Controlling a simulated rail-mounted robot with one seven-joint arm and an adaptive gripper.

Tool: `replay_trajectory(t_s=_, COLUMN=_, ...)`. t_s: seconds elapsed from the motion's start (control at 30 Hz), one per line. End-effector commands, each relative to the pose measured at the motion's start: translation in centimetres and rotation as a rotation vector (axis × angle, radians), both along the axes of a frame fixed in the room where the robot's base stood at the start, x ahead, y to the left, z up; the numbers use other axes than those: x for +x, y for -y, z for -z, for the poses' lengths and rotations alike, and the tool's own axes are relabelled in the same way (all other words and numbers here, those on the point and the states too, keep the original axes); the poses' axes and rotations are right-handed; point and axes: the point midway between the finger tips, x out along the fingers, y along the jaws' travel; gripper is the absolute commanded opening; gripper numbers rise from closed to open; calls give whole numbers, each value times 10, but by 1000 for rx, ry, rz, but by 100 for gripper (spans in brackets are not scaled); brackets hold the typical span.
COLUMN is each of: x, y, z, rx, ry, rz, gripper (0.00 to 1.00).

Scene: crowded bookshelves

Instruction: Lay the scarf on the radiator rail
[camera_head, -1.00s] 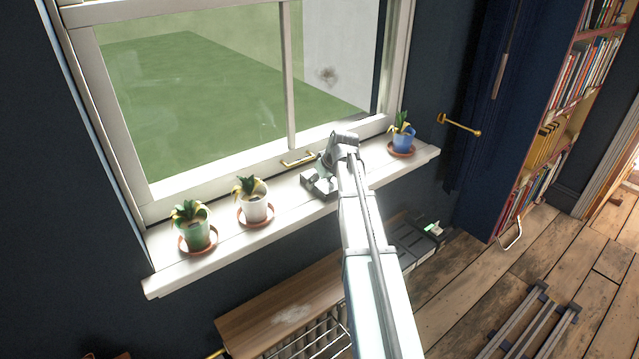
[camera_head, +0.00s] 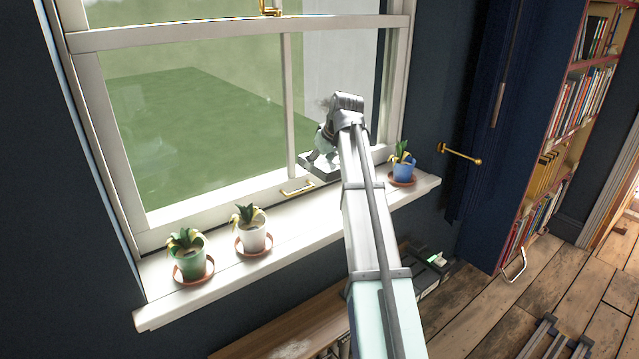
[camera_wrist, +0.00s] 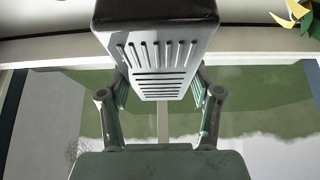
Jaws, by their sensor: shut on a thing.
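My gripper (camera_head: 318,165) is in front of the lower window pane, just above the brass sash handle, at the end of my raised arm. In the wrist view my gripper (camera_wrist: 155,85) has its fingers converging behind a grey slotted block with a dark top, which hides the tips. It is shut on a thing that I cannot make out. I see no scarf in either view. A wooden shelf (camera_head: 275,330) runs below the sill; only a sliver of the radiator rail (camera_head: 338,350) shows under it at the bottom edge, mostly hidden.
A green pot (camera_head: 191,262), a white pot (camera_head: 252,237) and a blue pot (camera_head: 404,168) stand on saucers on the white sill (camera_head: 285,225). A gold rod (camera_head: 460,153) juts from the dark wall. Bookshelves (camera_head: 575,120) stand right, beside open wooden floor (camera_head: 500,310).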

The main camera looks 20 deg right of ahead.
Motion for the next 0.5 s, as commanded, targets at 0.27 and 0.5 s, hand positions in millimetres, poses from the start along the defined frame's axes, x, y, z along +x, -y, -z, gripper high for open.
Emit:
replay_trajectory(t_s=0.27, x=0, y=0, z=-23, rx=-1, ry=0, rz=5, gripper=22)
replay_trajectory(t_s=0.5, x=-27, y=-1, z=-13, rx=-1, ry=0, rz=141, gripper=22)
